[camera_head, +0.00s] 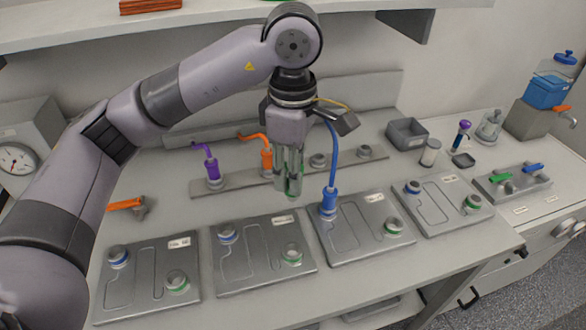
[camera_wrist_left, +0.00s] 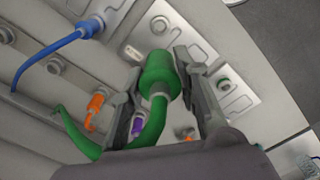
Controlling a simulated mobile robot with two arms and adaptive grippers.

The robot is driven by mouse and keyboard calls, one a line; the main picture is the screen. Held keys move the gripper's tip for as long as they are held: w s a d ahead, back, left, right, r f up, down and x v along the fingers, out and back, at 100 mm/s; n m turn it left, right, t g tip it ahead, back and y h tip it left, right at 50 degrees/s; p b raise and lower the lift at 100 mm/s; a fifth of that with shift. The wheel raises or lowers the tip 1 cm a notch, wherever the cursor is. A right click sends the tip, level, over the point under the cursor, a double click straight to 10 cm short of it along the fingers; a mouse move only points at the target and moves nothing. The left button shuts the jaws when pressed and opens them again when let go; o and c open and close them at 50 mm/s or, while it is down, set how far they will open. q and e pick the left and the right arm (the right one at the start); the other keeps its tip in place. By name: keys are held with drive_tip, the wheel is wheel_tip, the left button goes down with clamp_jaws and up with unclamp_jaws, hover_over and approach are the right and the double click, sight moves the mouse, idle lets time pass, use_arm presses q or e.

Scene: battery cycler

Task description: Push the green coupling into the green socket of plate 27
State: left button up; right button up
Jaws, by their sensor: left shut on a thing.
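My left gripper (camera_head: 290,185) is shut on the green coupling (camera_head: 293,186) and holds it above the plates, apart from any socket. In the wrist view, the green coupling (camera_wrist_left: 160,72) sits between the two fingers, with its green hose curving back to the left. Four plates lie in a row, each with a blue-ringed and a green-ringed socket. Their labels are too small to read, so I cannot tell which is plate 27. The third plate (camera_head: 345,240) has a blue coupling (camera_head: 329,202) in its blue socket and an empty green socket (camera_head: 393,226). My right gripper is out of view.
Purple (camera_head: 213,173) and orange (camera_head: 267,158) couplings stand on the rail behind the plates. The blue hose (camera_head: 333,155) rises close beside my left gripper. A grey bin (camera_head: 406,133) and small containers stand at the back right. An orange-handled valve (camera_head: 126,204) is at left.

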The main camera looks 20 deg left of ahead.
use_arm(q)
clamp_jaws()
drive_tip(key=shift+r, duration=0.1)
drive_tip(key=shift+r+p, duration=1.75)
drive_tip(key=shift+r, duration=0.65)
